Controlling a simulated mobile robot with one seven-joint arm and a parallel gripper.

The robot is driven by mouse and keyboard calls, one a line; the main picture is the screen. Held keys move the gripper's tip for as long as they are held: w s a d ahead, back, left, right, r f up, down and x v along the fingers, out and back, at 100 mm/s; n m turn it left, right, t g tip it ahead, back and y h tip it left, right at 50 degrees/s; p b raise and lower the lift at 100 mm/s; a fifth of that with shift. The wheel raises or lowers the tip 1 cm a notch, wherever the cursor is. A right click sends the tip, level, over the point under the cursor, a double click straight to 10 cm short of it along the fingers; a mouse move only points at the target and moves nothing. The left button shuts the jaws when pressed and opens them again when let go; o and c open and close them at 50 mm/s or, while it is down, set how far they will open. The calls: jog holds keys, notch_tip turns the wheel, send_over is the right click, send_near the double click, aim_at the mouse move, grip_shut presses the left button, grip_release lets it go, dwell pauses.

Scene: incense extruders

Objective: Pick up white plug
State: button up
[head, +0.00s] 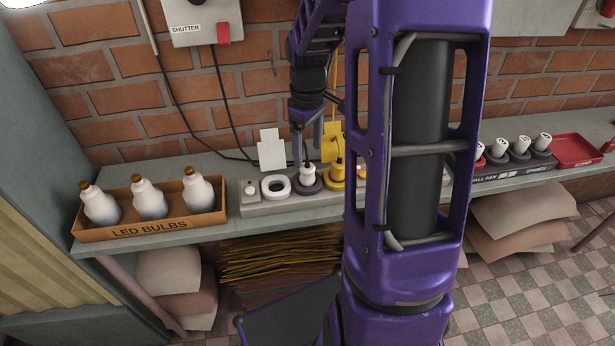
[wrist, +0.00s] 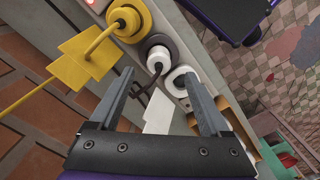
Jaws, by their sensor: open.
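The white plug (head: 308,171) stands upright in a dark round socket of the grey power strip (head: 262,206), with a dark cord rising from it. In the wrist view the white plug (wrist: 160,58) shows just beyond the fingertips, roughly between them. My gripper (head: 307,150) hangs just above the plug with its fingers pointing down. In the wrist view my gripper (wrist: 160,76) is open and its fingers are well apart. Nothing is held. I cannot tell whether either finger touches the plug or its cord.
A yellow plug (head: 338,170) with a yellow tag (head: 332,141) stands close on the right. An empty white socket ring (head: 275,186) and a white tag (head: 271,151) are on the left. A box of LED bulbs (head: 147,229) stands further left. The brick wall (head: 110,130) is behind.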

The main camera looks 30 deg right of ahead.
aim_at(308, 166)
notch_tip(308, 166, down, 8)
jog(key=shift+w+b, duration=0.15)
jog(key=shift+b, duration=0.4)
grip_shut()
